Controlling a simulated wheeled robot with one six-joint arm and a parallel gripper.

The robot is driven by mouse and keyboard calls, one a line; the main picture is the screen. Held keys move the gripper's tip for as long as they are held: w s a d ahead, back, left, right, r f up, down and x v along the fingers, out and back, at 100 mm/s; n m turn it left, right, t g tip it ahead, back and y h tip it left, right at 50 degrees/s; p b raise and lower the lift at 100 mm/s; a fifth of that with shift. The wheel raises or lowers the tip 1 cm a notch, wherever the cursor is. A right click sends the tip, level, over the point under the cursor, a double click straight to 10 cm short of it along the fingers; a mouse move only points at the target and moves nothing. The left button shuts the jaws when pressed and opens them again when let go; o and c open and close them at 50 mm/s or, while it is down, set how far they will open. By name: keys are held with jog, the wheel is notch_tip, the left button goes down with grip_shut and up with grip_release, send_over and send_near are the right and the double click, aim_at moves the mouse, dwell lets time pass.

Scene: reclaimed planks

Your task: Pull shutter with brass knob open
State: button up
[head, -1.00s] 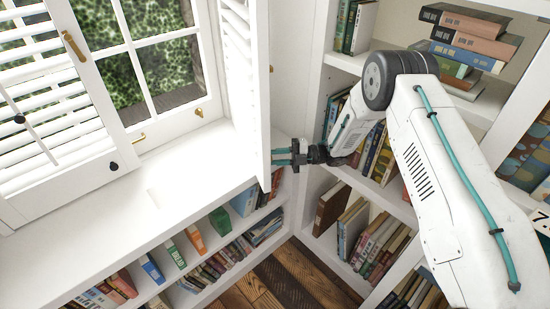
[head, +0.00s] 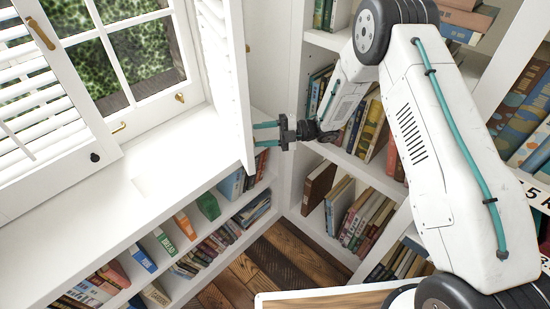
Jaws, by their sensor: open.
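The right white louvered shutter (head: 222,60) stands swung out from the window, seen nearly edge-on. The left shutter (head: 35,105) lies at the left of the window, with a black knob (head: 95,157) low down and a brass bar (head: 40,33) higher up. My gripper (head: 256,134) is to the right of the right shutter, its two teal fingers spread and pointing left at the shutter's lower outer edge. Nothing shows between them. I cannot tell whether the fingertips touch the shutter.
The white sill (head: 130,185) in front of the window is clear. Low shelves of books (head: 215,150) run beneath it. A tall bookcase (head: 297,110) stands close on the right, behind my arm. The wooden floor (head: 285,262) in the corner is bare.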

jog(key=s+d, duration=0.3)
jog(key=s, duration=0.8)
jog(key=shift+s+d+r, duration=0.15)
jog(key=shift+s+r, duration=0.2)
jog(key=shift+s, duration=0.05)
